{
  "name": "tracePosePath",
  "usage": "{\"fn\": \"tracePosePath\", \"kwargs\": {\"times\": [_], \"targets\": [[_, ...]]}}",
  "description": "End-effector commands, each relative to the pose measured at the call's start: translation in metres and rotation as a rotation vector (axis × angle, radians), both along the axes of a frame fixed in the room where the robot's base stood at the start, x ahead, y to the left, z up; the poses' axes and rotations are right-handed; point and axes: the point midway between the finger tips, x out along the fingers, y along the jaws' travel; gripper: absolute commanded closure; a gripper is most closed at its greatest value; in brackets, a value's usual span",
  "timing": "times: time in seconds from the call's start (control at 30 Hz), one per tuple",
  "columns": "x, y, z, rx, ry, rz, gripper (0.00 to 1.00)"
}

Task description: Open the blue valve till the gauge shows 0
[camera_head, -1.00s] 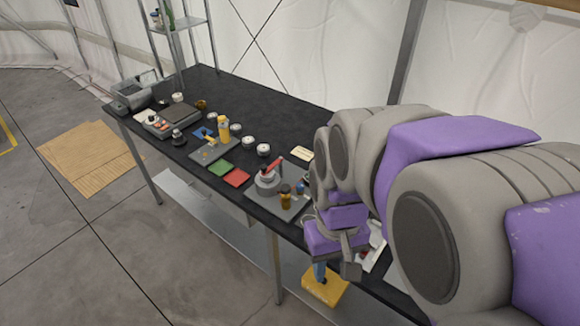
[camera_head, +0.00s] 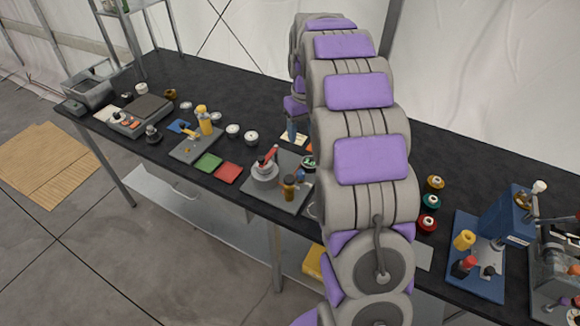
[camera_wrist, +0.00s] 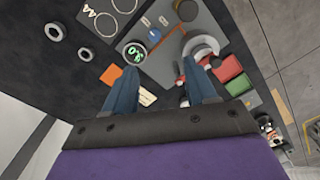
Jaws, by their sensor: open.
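A round gauge (camera_wrist: 132,52) with green lit digits sits on a grey board (camera_wrist: 163,62) in the wrist view; I cannot read its digits surely. A small round blue knob, likely the blue valve (camera_wrist: 154,36), is beside it on the board. My gripper (camera_wrist: 162,72) is open and empty, its two blue fingers pointing toward the board. In the head view the gauge (camera_head: 309,162) shows partly beside my arm, and the board (camera_head: 280,200) lies at the table's front edge.
A red-handled grey round fitting (camera_head: 265,168) and an amber cylinder (camera_head: 289,188) stand on the board. Green (camera_head: 207,163) and red (camera_head: 228,172) pads lie left of it. White rolls (camera_head: 251,138) sit behind. Spools (camera_head: 431,202) and a blue fixture (camera_head: 478,270) stand right.

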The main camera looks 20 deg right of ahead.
Motion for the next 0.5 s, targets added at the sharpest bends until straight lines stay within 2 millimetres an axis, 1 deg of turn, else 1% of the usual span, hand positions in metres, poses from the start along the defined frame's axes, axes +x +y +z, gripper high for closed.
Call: {"fn": "tracePosePath", "kwargs": {"times": [0.03,0.1,0.27,0.37,0.5], "targets": [[0.004,-0.006,-0.004,0.001,-0.003,-0.001,0.44],[0.008,-0.011,-0.006,0.003,-0.006,0.0,0.44],[0.009,-0.016,-0.019,0.008,-0.003,0.001,0.44],[0.009,-0.013,-0.034,0.006,-0.003,0.001,0.44],[0.009,-0.008,-0.061,0.003,-0.002,0.002,0.44]]}}
